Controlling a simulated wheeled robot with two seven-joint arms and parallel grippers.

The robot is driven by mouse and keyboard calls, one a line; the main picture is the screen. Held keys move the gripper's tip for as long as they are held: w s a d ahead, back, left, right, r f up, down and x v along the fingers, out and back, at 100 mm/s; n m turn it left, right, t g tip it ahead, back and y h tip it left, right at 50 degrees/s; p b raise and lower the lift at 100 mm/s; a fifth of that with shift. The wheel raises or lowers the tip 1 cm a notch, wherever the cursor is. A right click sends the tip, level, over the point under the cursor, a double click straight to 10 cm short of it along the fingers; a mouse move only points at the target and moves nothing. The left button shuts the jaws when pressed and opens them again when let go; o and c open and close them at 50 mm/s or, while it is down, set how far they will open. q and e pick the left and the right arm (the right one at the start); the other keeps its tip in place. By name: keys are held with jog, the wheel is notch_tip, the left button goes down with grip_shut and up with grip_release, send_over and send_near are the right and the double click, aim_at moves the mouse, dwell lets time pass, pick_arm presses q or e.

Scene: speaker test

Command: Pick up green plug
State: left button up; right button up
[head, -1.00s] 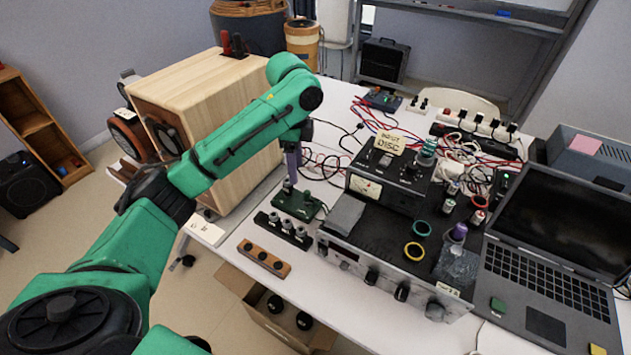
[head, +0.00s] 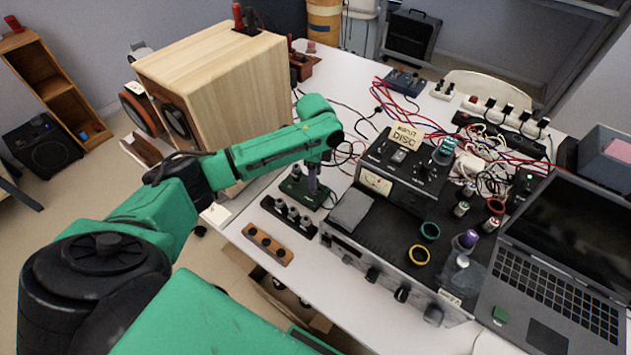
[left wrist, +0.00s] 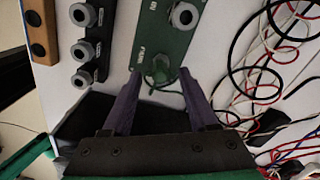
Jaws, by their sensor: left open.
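The green plug (left wrist: 160,69) shows in the left wrist view on a green panel (left wrist: 181,46), with a thin dark cable curving from it. In the head view the green panel (head: 293,189) lies on the table in front of the wooden speaker; the plug cannot be made out there. My left gripper (left wrist: 164,75), with purple fingers, is open. In the wrist view its fingertips lie on either side of the plug, apart from it; their exact height above it is hard to tell. In the head view the left gripper (head: 313,188) hangs over the panel. My right gripper is not in view.
A black strip of jacks (head: 292,216) and a wooden strip (head: 267,244) lie in front of the panel. A large wooden speaker (head: 215,75) stands behind it on the left. An amplifier (head: 385,240) stands close to its right. Loose cables (left wrist: 262,85) lie beside the panel.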

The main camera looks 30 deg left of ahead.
pick_arm(q)
jog(key=shift+f, duration=0.3)
jog(key=shift+c, duration=0.5)
grip_shut()
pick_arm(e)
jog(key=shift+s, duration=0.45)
pick_arm(q)
jog(key=shift+r, duration=0.1)
notch_tip(320, 180, up, 20)
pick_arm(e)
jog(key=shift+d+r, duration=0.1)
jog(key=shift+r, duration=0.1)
